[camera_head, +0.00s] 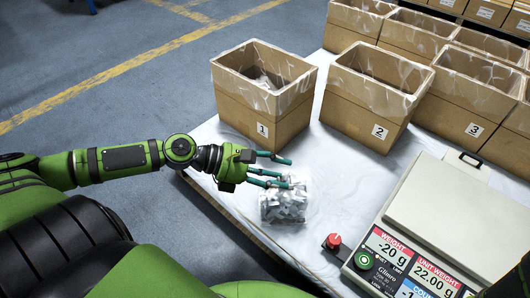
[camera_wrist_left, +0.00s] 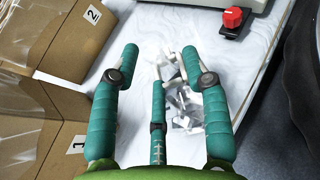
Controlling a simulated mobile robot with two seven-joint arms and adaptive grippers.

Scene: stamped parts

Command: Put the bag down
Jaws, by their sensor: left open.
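The bag (camera_head: 283,203), clear and filled with shiny metal parts, rests on the white tabletop near the table's front left edge. My left gripper (camera_head: 286,171) is open, its teal fingers spread at the bag's far side and partly over it in the head view. In the left wrist view, the bag (camera_wrist_left: 183,108) shows between and beyond the fingers of the left gripper (camera_wrist_left: 160,58), partly hidden by them. I cannot tell whether a finger still touches the bag. My right gripper is not in view.
Cardboard box 1 (camera_head: 262,112) stands just behind the gripper, with boxes 2 (camera_head: 366,118) and 3 (camera_head: 467,108) to its right. A scale (camera_head: 450,215) with a red button (camera_head: 333,241) stands right of the bag. Bare tabletop (camera_head: 335,180) lies between.

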